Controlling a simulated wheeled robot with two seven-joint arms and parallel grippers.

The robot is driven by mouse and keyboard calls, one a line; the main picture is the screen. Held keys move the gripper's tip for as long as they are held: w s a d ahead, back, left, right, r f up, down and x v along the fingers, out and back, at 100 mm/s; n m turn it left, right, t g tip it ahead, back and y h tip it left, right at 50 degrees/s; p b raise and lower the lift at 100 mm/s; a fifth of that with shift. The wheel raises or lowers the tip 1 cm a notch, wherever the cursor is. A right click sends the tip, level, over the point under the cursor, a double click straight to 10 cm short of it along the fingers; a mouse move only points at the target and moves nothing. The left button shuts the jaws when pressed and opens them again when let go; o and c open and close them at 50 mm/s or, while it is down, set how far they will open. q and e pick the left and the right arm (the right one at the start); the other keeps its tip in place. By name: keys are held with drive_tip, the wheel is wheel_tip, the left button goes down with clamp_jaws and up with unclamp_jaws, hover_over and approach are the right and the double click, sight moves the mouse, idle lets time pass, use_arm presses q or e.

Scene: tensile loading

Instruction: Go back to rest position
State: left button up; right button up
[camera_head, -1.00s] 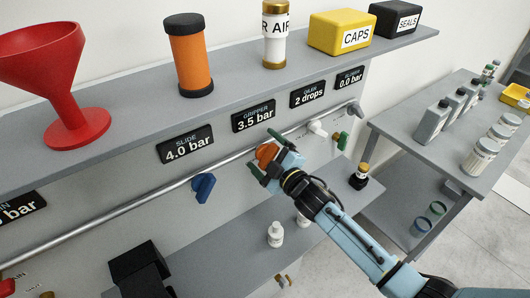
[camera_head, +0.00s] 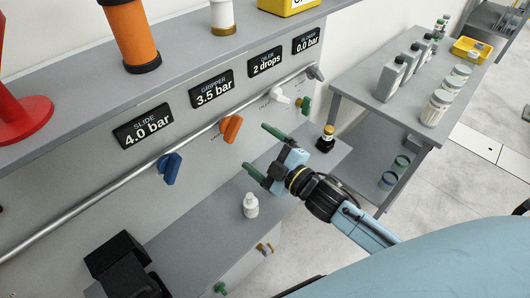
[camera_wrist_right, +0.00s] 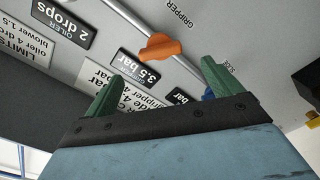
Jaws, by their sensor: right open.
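My right gripper (camera_head: 258,152) is open and empty, its green fingers spread, in the head view. It stands in front of the panel, to the right of and apart from the orange valve handle (camera_head: 231,128). In the right wrist view the same open fingers (camera_wrist_right: 160,85) show, with the orange handle (camera_wrist_right: 159,47) beyond them and nothing between them. My left gripper does not show.
A grey pipe (camera_head: 110,193) runs along the panel with a blue handle (camera_head: 169,167) on it. A white bottle (camera_head: 251,205) and a dark bottle (camera_head: 326,138) stand on the lower shelf (camera_head: 200,232). A side table (camera_head: 365,98) with bottles stands at right.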

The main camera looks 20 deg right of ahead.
drive_tip(key=shift+s+d, duration=0.2)
drive_tip(key=shift+s, duration=0.4)
